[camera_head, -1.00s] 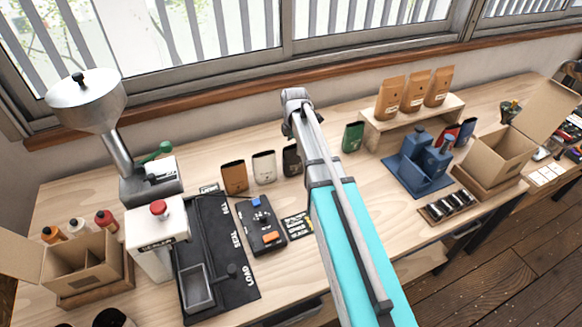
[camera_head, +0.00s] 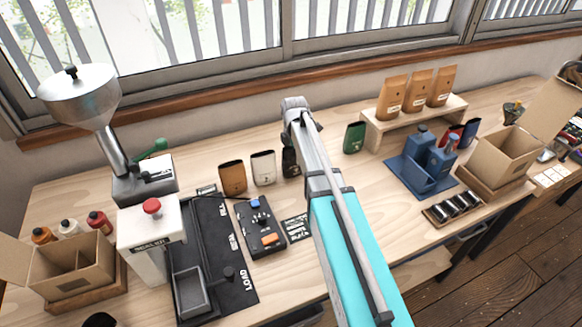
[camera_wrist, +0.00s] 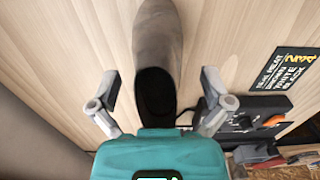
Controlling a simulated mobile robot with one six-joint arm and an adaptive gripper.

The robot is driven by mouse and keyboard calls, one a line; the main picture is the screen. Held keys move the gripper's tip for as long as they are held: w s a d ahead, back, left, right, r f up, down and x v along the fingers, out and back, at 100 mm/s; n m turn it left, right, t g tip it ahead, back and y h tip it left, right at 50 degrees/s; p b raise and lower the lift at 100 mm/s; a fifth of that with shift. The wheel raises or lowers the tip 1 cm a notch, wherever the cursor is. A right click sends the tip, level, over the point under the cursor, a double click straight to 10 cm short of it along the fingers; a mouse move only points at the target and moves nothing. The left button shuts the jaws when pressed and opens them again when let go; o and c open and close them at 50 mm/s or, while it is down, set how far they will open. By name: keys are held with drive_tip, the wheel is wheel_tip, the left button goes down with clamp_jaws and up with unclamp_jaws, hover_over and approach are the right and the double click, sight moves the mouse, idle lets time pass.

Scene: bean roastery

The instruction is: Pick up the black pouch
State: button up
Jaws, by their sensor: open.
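The black pouch (camera_head: 290,161) stands upright on the bench in the head view, right of the white pouch (camera_head: 263,167) and partly hidden behind my arm. In the head view my arm hides the fingers.
A brown pouch (camera_head: 232,178) and a green pouch (camera_head: 354,137) stand nearby. A black control box (camera_head: 261,229) and a label card (camera_head: 297,228) lie in front. A wooden riser (camera_head: 414,122) holds brown bags at right. The window wall is behind.

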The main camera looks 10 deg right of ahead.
drive_tip(key=c, duration=0.9)
drive_tip(key=shift+c, duration=0.2)
drive_tip(key=shift+r, duration=0.15)
wheel_tip(320, 180, up, 3)
drive_tip(key=p, duration=0.3)
drive_tip(key=s+a+r+p, duration=0.1)
drive_tip(key=s+r+p, duration=0.8)
drive_tip(key=s, duration=0.5)
drive_tip(key=shift+a+r+p, duration=0.15)
drive_tip(key=shift+r+p, duration=0.2)
drive_tip(key=shift+p, duration=0.15)
